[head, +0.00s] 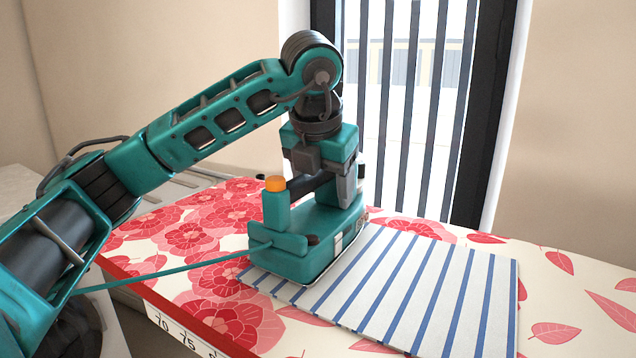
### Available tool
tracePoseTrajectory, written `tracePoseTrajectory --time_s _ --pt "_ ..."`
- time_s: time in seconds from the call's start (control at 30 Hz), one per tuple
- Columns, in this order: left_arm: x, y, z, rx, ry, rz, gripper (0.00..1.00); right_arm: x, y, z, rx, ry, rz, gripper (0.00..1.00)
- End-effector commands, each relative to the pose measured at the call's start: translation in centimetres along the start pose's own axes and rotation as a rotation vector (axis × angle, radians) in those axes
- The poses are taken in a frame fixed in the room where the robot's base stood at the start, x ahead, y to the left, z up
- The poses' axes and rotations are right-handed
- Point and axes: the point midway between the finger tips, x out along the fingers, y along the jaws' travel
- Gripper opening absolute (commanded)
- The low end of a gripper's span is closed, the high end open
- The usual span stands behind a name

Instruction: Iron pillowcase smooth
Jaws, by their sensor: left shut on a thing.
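The pillowcase (430,290), white with blue stripes, lies flat on the floral ironing surface (560,300). A teal iron (305,242) with an orange knob stands flat on the left part of the pillowcase and hides what is under it. Its cord (165,278) runs off to the left. My left gripper (335,185) comes down from above and is shut on the iron's dark handle. The visible part of the pillowcase right of the iron looks flat. My right gripper is not in view.
The surface has a red front edge with a number scale (185,335) below it. A barred window (415,110) and plain walls stand behind. The patterned surface to the right of the pillowcase is clear.

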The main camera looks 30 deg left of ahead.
Motion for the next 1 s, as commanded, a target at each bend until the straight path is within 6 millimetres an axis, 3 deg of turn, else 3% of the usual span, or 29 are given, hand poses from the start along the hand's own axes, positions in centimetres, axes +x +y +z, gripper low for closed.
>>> tracePoseTrajectory --time_s 0.23,1.0 --pt "0.5 -0.2 1.6 0.001 0.000 0.000 0.19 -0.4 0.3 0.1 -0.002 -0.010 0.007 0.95" --pt "-0.1 -5.6 1.3 0.005 0.000 -0.003 0.19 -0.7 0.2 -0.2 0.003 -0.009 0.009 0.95"
